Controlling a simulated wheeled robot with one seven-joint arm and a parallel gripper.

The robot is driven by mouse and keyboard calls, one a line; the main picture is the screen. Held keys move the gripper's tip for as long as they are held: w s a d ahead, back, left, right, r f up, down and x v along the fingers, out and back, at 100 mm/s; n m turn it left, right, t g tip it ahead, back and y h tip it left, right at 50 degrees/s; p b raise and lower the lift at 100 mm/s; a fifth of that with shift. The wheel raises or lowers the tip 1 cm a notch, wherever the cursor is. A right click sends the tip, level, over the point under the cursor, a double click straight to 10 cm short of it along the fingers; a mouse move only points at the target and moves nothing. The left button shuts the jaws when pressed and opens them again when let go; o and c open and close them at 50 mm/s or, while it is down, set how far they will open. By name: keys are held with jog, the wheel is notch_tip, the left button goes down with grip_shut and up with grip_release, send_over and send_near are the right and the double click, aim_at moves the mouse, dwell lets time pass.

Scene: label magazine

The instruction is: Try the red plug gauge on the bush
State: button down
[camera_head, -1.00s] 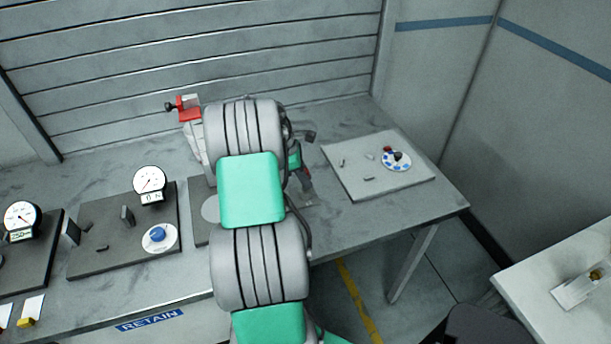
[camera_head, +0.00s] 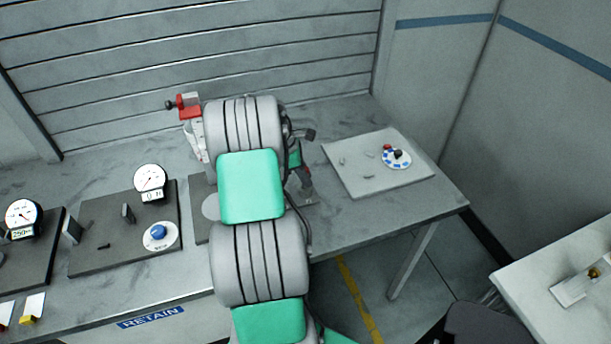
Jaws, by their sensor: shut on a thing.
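My gripper (camera_head: 306,182) shows only in part beyond the right edge of my arm, low over the bench. It is shut on a small dark and red piece, which I take to be the red plug gauge (camera_head: 305,173). My arm hides most of both, and the far end of the gauge cannot be made out. I cannot pick out the bush for certain. The dark plate (camera_head: 199,234) under my arm is mostly covered.
A red-topped grey stand (camera_head: 188,106) with a black knob is close left of my arm. Left are dial gauges (camera_head: 150,178) on dark plates. A pale plate (camera_head: 355,182) with small parts and a blue-spotted disc (camera_head: 397,157) lies right. A second table (camera_head: 530,283) stands lower right.

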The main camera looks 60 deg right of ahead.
aim_at(307, 168)
jog(key=shift+f, duration=0.5)
dwell(1.5)
jog(key=shift+r, duration=0.1)
jog(key=shift+r, duration=2.5)
jog(key=shift+f, duration=0.15)
